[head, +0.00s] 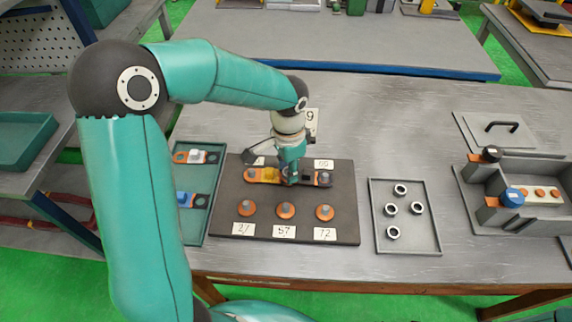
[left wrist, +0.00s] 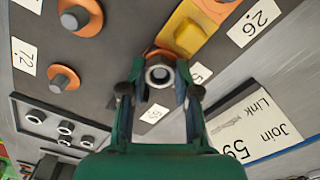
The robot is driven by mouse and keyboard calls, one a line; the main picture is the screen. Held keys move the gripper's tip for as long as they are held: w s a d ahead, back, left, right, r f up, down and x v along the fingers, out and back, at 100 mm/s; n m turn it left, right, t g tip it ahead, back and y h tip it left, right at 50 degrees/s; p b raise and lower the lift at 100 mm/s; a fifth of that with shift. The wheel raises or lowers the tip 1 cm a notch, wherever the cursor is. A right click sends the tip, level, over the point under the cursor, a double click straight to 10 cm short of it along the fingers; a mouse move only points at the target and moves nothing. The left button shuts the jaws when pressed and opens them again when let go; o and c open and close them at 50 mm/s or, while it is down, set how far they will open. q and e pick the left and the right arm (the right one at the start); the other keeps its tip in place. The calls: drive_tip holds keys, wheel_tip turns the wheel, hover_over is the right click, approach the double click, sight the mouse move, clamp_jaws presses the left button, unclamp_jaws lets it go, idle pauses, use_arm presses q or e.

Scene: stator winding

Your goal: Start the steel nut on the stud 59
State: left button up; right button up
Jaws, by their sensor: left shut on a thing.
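My left gripper (head: 290,180) reaches down over the middle of the far row of studs on the dark board (head: 345,228). In the left wrist view, the gripper (left wrist: 159,90) is shut on a steel nut (left wrist: 159,75), its hole facing the camera. An orange stud base (left wrist: 160,53) shows just behind the nut. The fingers hide most of the stud, and I cannot tell whether the nut touches or surrounds it. A card with 59 (left wrist: 242,150) stands behind. A yellow link (head: 265,174) lies to the left of the gripper. My right gripper is not in view.
A grey tray (head: 407,244) with several loose nuts lies right of the board. A green tray (head: 190,228) with links lies left. Bare studs with labels fill the board's near row. A fixture with a blue knob (head: 512,198) stands at far right.

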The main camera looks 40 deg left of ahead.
use_arm(q)
drive_tip(key=shift+s+f+m, duration=0.15)
drive_tip(key=shift+m, duration=0.25)
drive_tip(key=o, duration=1.1)
drive_tip(key=shift+w+r+p, duration=0.2)
drive_tip(key=shift+r+p, duration=0.55)
drive_tip(key=shift+r, duration=0.25)
drive_tip(key=shift+r+p, duration=2)
drive_tip(key=shift+r, duration=0.65)
